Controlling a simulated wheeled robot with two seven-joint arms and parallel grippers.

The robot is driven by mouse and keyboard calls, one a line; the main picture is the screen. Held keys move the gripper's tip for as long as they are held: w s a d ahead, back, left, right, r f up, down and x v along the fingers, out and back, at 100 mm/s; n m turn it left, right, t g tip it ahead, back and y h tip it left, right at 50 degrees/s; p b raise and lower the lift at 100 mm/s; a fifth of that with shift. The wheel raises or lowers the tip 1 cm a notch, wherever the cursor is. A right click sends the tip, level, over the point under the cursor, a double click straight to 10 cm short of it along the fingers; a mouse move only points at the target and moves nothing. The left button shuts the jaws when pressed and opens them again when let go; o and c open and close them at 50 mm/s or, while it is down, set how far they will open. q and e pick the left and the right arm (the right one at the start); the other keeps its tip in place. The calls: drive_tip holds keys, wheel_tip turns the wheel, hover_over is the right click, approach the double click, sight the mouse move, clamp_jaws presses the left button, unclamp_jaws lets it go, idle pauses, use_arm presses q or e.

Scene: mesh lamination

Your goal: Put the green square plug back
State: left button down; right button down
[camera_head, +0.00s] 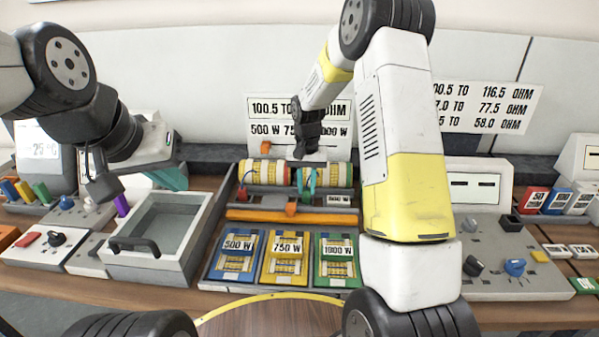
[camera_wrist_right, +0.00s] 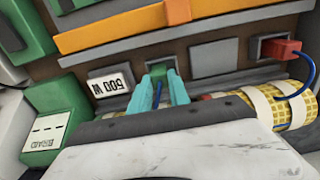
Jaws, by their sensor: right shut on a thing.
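The green square plug (camera_wrist_right: 160,69) has a blue wire. In the right wrist view it sits between the teal fingertips of my right gripper (camera_wrist_right: 167,88), which is shut on it. The plug is at a grey socket in the panel; how deep it is seated I cannot tell. In the head view, my right gripper (camera_head: 307,180) reaches down in front of the striped roll (camera_head: 334,175). My left gripper (camera_head: 172,178) hangs over the grey tray's back edge, away from the plug; its finger gap is not clear.
A red plug (camera_wrist_right: 281,48) with a blue wire is in another socket. An orange bar (camera_head: 290,216) runs along the panel front. Blue, yellow and green cards (camera_head: 336,262) lie below. A grey tray (camera_head: 195,262) with a handle stands left, a control box (camera_head: 520,240) right.

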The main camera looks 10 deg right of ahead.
drive_tip(key=shift+f, duration=0.25)
drive_tip(key=c, duration=1.1)
unclamp_jaws()
drive_tip(key=shift+c, duration=0.2)
drive_tip(key=shift+r, duration=0.1)
wheel_tip(320, 180, up, 8)
drive_tip(key=shift+f, duration=0.2)
